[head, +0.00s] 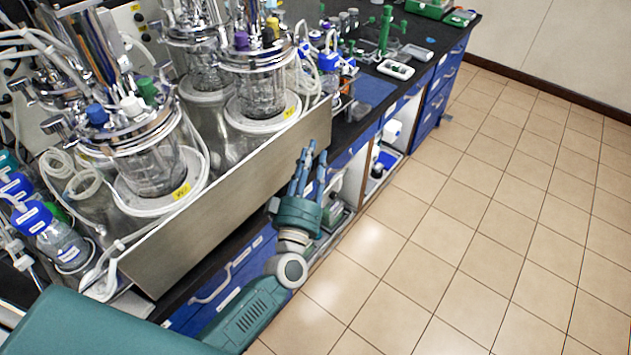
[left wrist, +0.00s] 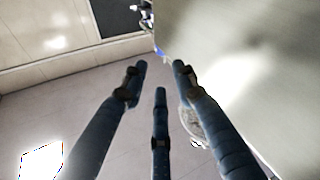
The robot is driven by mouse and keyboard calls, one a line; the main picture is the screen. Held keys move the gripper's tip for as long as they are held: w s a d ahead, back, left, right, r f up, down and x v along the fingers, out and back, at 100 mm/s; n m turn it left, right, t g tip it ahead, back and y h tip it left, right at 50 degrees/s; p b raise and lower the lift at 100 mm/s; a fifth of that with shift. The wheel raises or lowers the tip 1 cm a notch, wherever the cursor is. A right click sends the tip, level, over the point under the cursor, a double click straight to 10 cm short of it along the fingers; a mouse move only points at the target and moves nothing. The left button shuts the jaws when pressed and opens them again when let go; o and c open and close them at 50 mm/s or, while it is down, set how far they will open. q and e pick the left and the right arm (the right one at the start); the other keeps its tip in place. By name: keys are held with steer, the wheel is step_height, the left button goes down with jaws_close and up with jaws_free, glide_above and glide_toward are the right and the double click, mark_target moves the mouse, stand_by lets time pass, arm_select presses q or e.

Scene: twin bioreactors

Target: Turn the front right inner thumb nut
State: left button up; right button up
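Glass bioreactor vessels with shiny metal head plates stand on the bench behind a metal panel. One vessel (head: 150,165) is at the near left, with blue, white and green caps on top. Another vessel (head: 262,90) stands farther back to the right, with purple and yellow caps. Small metal fittings show on the head plate rims, but I cannot tell which is the front right inner thumb nut. My left gripper (head: 310,155) points upward in front of the panel, apart from the vessels. In the left wrist view its three blue fingers (left wrist: 160,76) are spread and empty. My right gripper is not in view.
The metal panel (head: 225,200) stands along the front of the vessels. Blue-capped bottles (head: 58,235) and tubing are at the left. Blue cabinets (head: 436,95) run below the black bench. The tiled floor (head: 480,220) at the right is clear.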

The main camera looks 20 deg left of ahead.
arm_select(q)
step_height(320, 180, down, 7)
steer(key=d+m+g+h, duration=0.1)
steer(key=shift+s+f+m+b, duration=0.15)
steer(key=shift+s+m+b, duration=0.15)
steer(key=shift+m+b, duration=0.1)
